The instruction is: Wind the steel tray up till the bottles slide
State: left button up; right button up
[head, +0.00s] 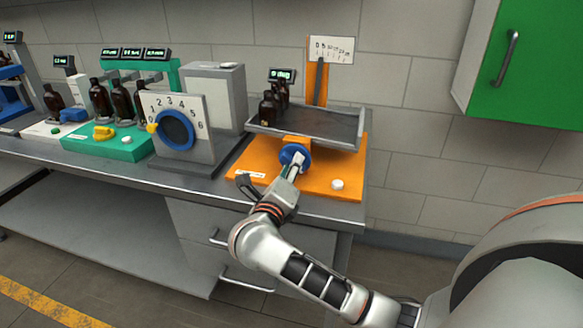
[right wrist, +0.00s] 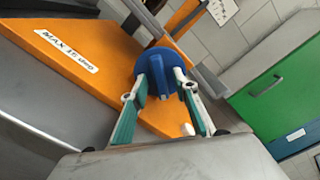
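The steel tray (head: 335,124) sits over an orange base (head: 255,172); I cannot tell any clear tilt. Dark amber bottles (head: 268,108) stand upright close together at its left end, under a small display. A blue round knob (head: 300,150) with a raised grip bar is on the front of the orange stand; it also shows in the right wrist view (right wrist: 156,64). My right gripper (head: 295,165) is at this knob. In the right wrist view its green-padded fingers (right wrist: 163,84) are apart on either side of the bar, with gaps visible. My left gripper is out of view.
A scale card (head: 331,49) stands on an orange post behind the tray. A white button (head: 337,184) is on the base's right front. Left are a grey dial stand (head: 185,162) and a green station (head: 125,148) with bottles. A green cabinet (head: 535,60) hangs at upper right.

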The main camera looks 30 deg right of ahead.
jog(key=shift+w+d, duration=0.1)
jog(key=shift+d, duration=0.05)
grip_shut()
jog(key=shift+f, duration=0.1)
